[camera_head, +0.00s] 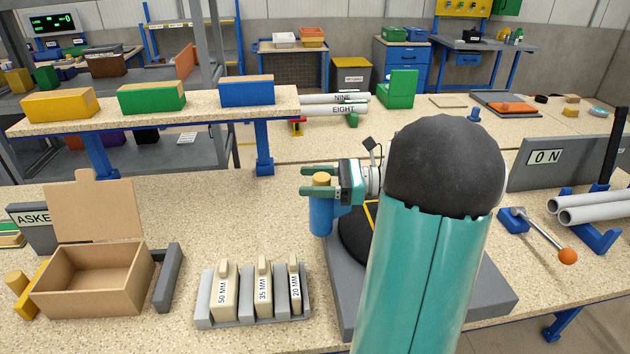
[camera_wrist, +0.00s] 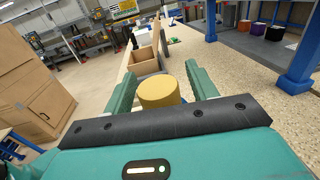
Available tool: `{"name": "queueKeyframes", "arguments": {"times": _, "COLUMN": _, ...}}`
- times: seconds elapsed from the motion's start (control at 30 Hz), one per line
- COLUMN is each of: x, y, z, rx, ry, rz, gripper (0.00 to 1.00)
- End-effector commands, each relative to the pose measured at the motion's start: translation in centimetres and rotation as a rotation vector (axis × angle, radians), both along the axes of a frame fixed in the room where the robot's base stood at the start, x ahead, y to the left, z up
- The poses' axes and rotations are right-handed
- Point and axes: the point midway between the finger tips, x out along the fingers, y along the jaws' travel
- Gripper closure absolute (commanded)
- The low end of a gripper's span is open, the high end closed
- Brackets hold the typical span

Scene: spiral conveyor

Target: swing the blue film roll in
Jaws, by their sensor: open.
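The blue film roll (camera_head: 321,218) stands upright left of centre in the head view, with a tan-yellow round top. A blue part shows at its right side; how they join is hidden. My gripper (camera_head: 321,182) is open, its two green fingers on either side of the roll's top. In the wrist view the yellow top of the roll (camera_wrist: 160,92) sits between the fingers of my gripper (camera_wrist: 162,85), with the blue side out of sight. Contact with the fingers cannot be told. A black round form (camera_head: 352,240) on a grey base (camera_head: 345,318) is mostly behind my arm.
A grey rack (camera_head: 205,312) with several labelled blocks stands in front-left of the roll. An open cardboard box (camera_head: 140,282) is farther left. A raised shelf (camera_head: 195,110) with coloured boxes is behind. At right are an orange-knobbed lever (camera_head: 567,256) and grey pipes (camera_head: 597,209).

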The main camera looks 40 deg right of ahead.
Motion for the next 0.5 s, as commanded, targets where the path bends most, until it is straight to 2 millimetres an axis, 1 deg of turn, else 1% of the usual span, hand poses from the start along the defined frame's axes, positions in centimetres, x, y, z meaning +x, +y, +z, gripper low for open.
{"name": "queueKeyframes", "arguments": {"times": 0.17, "x": -0.2, "y": -0.2, "z": 0.0, "rx": 0.000, "ry": 0.000, "rz": -0.001, "gripper": 0.43}}
{"name": "queueKeyframes", "arguments": {"times": 0.27, "x": -0.7, "y": -0.8, "z": 0.0, "rx": 0.000, "ry": 0.000, "rz": -0.002, "gripper": 0.43}}
{"name": "queueKeyframes", "arguments": {"times": 0.37, "x": -1.8, "y": -2.0, "z": 0.0, "rx": -0.001, "ry": 0.001, "rz": -0.004, "gripper": 0.43}}
{"name": "queueKeyframes", "arguments": {"times": 0.5, "x": -3.8, "y": -4.2, "z": -0.1, "rx": 0.000, "ry": 0.001, "rz": -0.004, "gripper": 0.43}}
